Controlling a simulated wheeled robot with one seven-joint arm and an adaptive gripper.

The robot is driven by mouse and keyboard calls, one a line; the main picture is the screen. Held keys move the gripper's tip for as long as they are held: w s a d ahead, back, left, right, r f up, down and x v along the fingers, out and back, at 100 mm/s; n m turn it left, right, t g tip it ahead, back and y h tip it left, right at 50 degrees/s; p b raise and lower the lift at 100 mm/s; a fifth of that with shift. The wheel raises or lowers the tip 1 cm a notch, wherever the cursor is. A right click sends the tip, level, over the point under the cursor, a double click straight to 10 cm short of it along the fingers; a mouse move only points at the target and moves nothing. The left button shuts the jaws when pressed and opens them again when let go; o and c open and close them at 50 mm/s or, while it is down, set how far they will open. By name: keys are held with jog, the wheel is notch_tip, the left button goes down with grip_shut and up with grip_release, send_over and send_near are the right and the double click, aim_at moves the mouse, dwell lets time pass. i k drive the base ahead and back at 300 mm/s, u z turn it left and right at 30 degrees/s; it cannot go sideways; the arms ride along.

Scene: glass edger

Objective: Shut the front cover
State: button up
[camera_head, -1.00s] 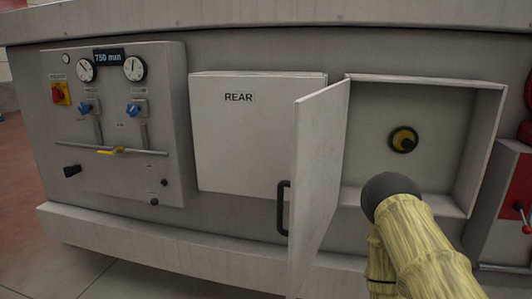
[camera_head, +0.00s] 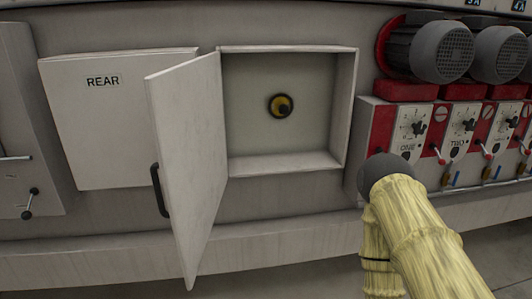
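The front cover (camera_head: 190,165) is a pale grey door that stands wide open, hinged at the left edge of an open box (camera_head: 236,163). It swings out toward me and carries a black handle (camera_head: 159,190) near its free edge. The neighbouring cover marked REAR (camera_head: 115,130) lies shut to the left. My arm shows at the lower right, in a pale yellow sleeve with a dark rounded end. It is apart from the cover. No gripper fingers can be seen.
Grey motors (camera_head: 442,52) and red units with dials and levers (camera_head: 408,125) stick out to the right of the box. A panel with a black knob lever (camera_head: 30,204) is at the far left. A ledge (camera_head: 110,262) runs along the bottom of the machine.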

aim_at(185, 100)
jog(key=z, duration=2.6)
jog(key=k, duration=1.65)
jog(key=u, duration=1.95)
jog(key=i, duration=1)
jog(key=z, duration=1.8)
jog(key=k, duration=0.1)
jog(key=u, duration=0.3)
